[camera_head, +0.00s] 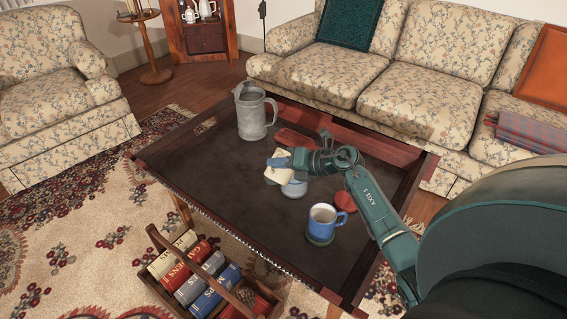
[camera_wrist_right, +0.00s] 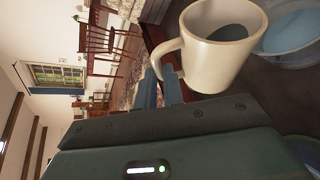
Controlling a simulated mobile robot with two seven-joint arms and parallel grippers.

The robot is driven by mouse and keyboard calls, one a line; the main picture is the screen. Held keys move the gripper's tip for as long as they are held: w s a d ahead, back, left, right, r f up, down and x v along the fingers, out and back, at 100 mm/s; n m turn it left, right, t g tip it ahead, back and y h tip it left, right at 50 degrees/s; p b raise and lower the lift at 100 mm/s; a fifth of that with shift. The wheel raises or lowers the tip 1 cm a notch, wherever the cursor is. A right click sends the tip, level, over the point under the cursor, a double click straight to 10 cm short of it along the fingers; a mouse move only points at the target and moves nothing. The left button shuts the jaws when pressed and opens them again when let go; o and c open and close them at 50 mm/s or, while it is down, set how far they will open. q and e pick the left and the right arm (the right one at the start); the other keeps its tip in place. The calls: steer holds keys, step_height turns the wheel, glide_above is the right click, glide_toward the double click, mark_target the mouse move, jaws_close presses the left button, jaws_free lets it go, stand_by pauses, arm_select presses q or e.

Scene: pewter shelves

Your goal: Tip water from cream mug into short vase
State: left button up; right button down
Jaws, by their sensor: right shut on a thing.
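The cream mug (camera_head: 274,176) is held in the air over the coffee table. My right gripper (camera_head: 286,162) is shut on it at its handle side, as the right wrist view shows with the mug (camera_wrist_right: 217,62) close up. The mug is tilted, its mouth leaning toward the vase. A dark grey area shows inside it; I cannot tell for sure that it is water. The short vase (camera_head: 294,189), pale blue, stands on the table just below and right of the mug, partly hidden by it. The vase (camera_wrist_right: 292,36) also shows at the wrist view's right edge. My left gripper is out of view.
A blue mug (camera_head: 322,224) stands nearer on the coffee table (camera_head: 205,165), with a red object (camera_head: 345,202) beside it. A basket of books (camera_head: 157,238) is at the near side. The table's left part is clear.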

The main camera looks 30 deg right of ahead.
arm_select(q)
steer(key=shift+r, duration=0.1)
arm_select(e)
steer(key=shift+w+d+r+m, duration=0.15)
steer(key=shift+d+r+m, duration=0.15)
steer(key=shift+r, duration=0.15)
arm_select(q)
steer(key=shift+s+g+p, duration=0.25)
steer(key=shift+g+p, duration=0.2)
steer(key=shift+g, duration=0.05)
arm_select(e)
steer(key=shift+w+d+r+m+y, duration=0.1)
steer(key=shift+d+r+m+y, duration=0.15)
steer(key=shift+r+y, duration=0.2)
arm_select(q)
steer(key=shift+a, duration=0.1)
arm_select(e)
steer(key=shift+w+d+r+m+y, duration=0.15)
steer(key=shift+d+r+m+y, duration=0.2)
steer(key=shift+m, duration=0.1)
steer(key=shift+w+d+r+m, duration=0.1)
steer(key=shift+d+r+m, duration=0.15)
steer(key=shift+r+m, duration=0.05)
stand_by(0.6)
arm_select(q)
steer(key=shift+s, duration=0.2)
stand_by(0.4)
